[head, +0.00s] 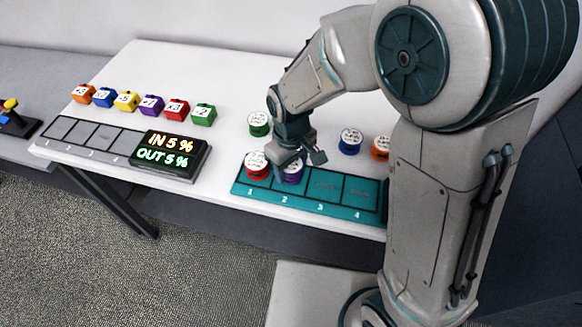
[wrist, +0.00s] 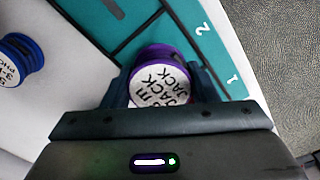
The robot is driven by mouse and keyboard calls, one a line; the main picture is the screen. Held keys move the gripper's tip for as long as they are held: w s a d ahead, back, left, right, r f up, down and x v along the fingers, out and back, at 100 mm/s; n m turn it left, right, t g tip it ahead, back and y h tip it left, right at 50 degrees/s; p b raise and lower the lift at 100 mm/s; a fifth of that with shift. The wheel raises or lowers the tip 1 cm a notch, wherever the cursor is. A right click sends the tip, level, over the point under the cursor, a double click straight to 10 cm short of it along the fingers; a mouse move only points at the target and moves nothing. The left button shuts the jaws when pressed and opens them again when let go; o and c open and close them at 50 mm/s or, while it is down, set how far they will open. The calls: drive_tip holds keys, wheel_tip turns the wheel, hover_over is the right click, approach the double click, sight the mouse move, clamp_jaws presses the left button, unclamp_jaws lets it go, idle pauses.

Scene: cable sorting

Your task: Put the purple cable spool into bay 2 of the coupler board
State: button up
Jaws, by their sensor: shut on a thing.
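The purple cable spool (head: 292,174) is between the fingers of my gripper (head: 298,164), which is shut on it. In the wrist view the purple spool (wrist: 160,80) has its white labelled top toward the camera, with a finger on each side. The teal coupler board (head: 325,186) lies along the table's front edge, with bays numbered 1 to 4. The spool is at bay 2 (head: 284,199); my gripper partly covers it in the head view. I cannot tell whether its base touches the bay floor. A red spool (head: 257,166) is in bay 1, close beside it.
A green spool (head: 259,124) stands behind the board, left of my arm. A blue spool (head: 350,141) and an orange spool (head: 379,149) stand behind it to the right. Bays 3 and 4 look empty. A display (head: 170,154) and several coloured blocks (head: 151,105) are at left.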

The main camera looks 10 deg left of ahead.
drive_tip(key=shift+f, duration=0.8)
drive_tip(key=shift+f, duration=0.2)
drive_tip(key=o, duration=1)
drive_tip(key=shift+w+a+r, duration=0.1)
drive_tip(key=shift+w+r, duration=0.1)
drive_tip(key=shift+r, duration=0.3)
wheel_tip(320, 180, up, 11)
drive_tip(key=shift+s+r, duration=0.15)
drive_tip(key=shift+r, duration=0.05)
drive_tip(key=s+d+r+m+t, duration=0.1)
drive_tip(key=s+d+m, duration=0.1)
drive_tip(key=d, duration=0.5)
drive_tip(key=s+d+r+m+t, duration=0.1)
drive_tip(key=s+d+r+m, duration=0.1)
drive_tip(key=d+m, duration=0.3)
drive_tip(key=s+d+r+m+t, duration=0.1)
drive_tip(key=s+d+m, duration=0.2)
drive_tip(key=d, duration=0.7)
drive_tip(key=shift+s+d+r, duration=0.2)
drive_tip(key=shift+s+d, duration=0.2)
drive_tip(key=shift+s, duration=0.05)
